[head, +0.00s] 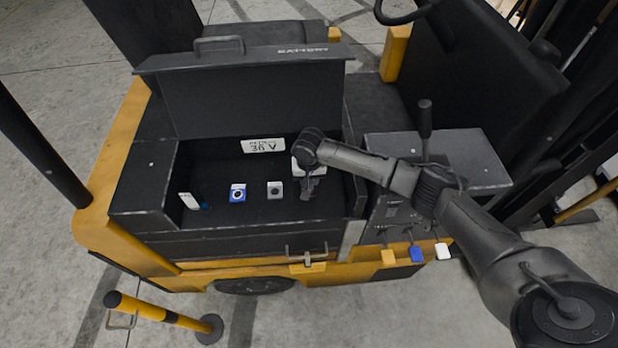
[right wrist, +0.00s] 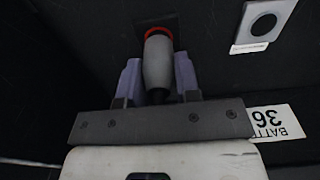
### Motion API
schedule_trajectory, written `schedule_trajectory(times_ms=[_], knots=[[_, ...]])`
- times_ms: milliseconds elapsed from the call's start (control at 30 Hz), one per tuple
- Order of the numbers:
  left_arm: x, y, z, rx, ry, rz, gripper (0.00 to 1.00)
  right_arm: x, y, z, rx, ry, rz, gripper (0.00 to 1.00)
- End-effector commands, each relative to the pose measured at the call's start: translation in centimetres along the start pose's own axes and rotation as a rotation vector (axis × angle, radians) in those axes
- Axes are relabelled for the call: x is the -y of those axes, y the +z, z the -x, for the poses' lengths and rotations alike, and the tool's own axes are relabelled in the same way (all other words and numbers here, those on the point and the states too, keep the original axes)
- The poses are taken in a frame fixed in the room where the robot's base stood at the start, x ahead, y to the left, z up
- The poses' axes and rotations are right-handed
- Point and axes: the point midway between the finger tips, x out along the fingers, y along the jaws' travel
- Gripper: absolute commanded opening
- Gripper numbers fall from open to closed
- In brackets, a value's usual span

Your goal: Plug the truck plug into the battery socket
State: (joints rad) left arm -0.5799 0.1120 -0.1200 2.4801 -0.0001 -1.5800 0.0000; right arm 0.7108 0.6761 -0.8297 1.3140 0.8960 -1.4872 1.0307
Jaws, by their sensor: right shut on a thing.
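My right gripper (head: 308,188) reaches down into the open battery compartment (head: 150,195) of the truck, at its right part. In the right wrist view my right gripper (right wrist: 158,78) has its two fingers on either side of a grey cylindrical plug (right wrist: 158,62) and is shut on it. A red ring (right wrist: 158,32) shows at the plug's far end, against a dark square plate (right wrist: 172,20). I cannot tell whether the plug is seated there or just in front. A grey-white socket (head: 275,189) and a blue socket (head: 238,193) stand to the left. My left gripper is not in view.
The raised lid (head: 250,95) marked BATTERY stands behind the compartment. A white label (head: 263,146) with 36 V is on the back wall. A white item (head: 189,201) sits at the far left inside. A control lever (head: 425,118) rises right of the compartment, near my arm.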

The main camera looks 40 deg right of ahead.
Motion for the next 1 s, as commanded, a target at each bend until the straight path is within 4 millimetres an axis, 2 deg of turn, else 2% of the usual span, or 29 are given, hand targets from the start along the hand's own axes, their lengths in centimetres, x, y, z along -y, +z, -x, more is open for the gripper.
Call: schedule_trajectory(times_ms=[500,533,800,1000], knots=[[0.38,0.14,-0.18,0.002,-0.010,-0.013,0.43,-0.01,0.01,-1.00,-0.001,0.000,-0.001,0.00],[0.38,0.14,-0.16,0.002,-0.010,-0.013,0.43,-0.01,-0.01,-0.94,-0.001,0.000,-0.001,0.33],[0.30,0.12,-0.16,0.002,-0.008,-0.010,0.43,-0.01,0.01,-0.94,-0.001,0.000,-0.001,0.59],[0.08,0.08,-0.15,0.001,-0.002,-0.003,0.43,-0.01,0.02,-0.95,0.000,0.000,0.000,0.60]])
